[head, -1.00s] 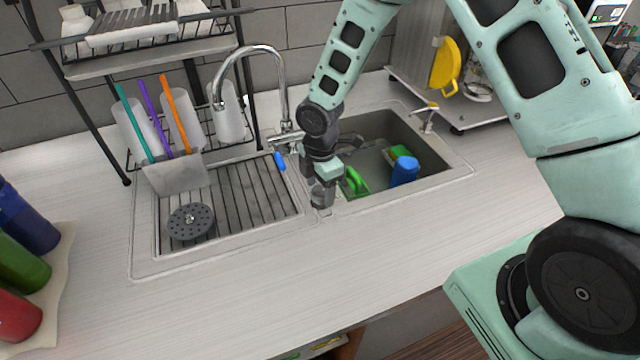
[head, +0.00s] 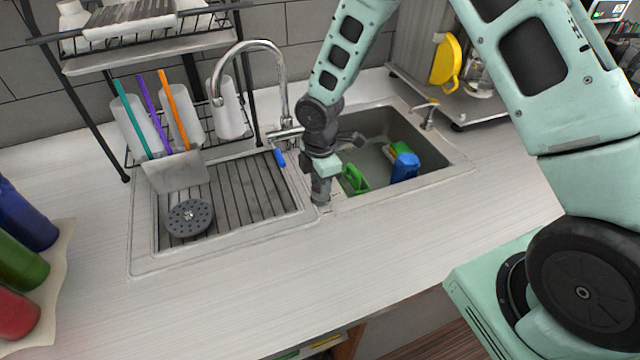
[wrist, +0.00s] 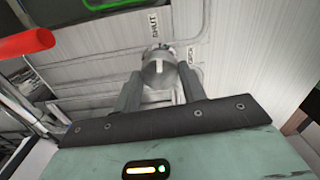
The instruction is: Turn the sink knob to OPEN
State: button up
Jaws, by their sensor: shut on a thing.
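The sink knob (wrist: 158,73) is a round metallic knob with a pale mark on its top, seen in the wrist view. My gripper (wrist: 159,79) has a finger on each side of the knob and is shut on it. The label SHUT (wrist: 153,26) lies beyond the knob, and a second label (wrist: 191,57), partly readable as OPEN, lies to its right. The pale mark points roughly toward SHUT. In the head view my gripper (head: 321,195) reaches down to the front rim between the drainboard and the basin, and hides the knob there.
The basin (head: 375,130) to the right holds a green object (head: 354,179) and a blue one (head: 404,167). A red bar (wrist: 25,43) shows at the wrist view's left. The front counter (head: 300,275) is clear.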

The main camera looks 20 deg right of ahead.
jog(key=m+b, duration=0.2)
jog(key=m, duration=0.2)
jog(key=shift+f, duration=0.1)
jog(key=m+b, duration=0.2)
jog(key=m, duration=0.2)
jog(key=shift+w+m, duration=0.1)
jog(key=shift+m, duration=0.3)
jog(key=m+b, duration=0.1)
jog(key=m, duration=0.2)
jog(key=shift+m, duration=0.3)
jog(key=shift+m+b, duration=0.7)
jog(key=shift+m, duration=1.3)
jog(key=o, duration=1)
jog(key=shift+r, duration=0.2)
notch_tip(320, 180, up, 17)
jog(key=b, duration=0.3)
jog(key=shift+r, duration=0.15)
